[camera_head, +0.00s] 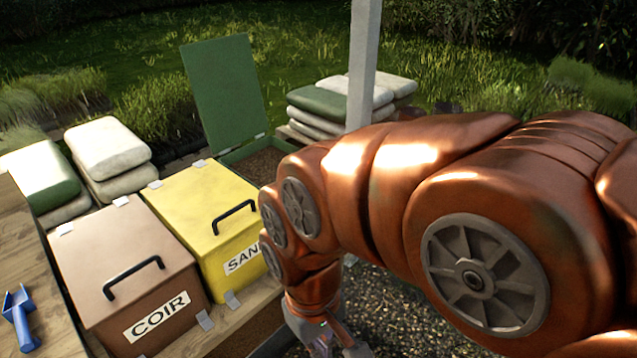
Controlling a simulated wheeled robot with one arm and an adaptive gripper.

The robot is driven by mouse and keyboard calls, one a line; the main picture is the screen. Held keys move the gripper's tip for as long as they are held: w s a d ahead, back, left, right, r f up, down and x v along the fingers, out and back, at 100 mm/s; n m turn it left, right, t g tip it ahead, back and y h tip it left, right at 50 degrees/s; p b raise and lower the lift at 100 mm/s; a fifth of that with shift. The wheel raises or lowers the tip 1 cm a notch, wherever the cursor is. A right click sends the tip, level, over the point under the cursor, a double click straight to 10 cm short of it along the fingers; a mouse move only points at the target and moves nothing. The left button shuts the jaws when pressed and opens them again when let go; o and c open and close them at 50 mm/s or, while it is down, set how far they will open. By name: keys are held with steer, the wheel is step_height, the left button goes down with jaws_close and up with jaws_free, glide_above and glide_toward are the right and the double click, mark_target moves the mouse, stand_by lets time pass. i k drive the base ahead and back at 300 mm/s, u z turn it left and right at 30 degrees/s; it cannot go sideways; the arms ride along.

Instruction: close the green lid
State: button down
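The green lid (224,90) stands open, nearly upright and leaning slightly back, at the rear of its bin. The green bin (232,157) is open and shows brown, soil-like fill inside. My arm hides its right and front parts. My gripper (335,350) is low at the bottom edge of the picture, in front of the bins and well apart from the green lid. Only part of it shows, and I cannot tell whether its fingers are open or shut.
Left of the green bin stand a shut yellow bin (190,207) marked SAND and a shut brown bin (115,262) marked COIR, both with black handles. A blue scoop (18,315) lies on a wooden table (22,235). Sacks (108,147) and a post (362,60) stand behind.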

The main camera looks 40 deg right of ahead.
mark_target(221, 73)
steer(key=z, duration=0.35)
steer(key=i, duration=1.05)
steer(key=u, duration=0.35)
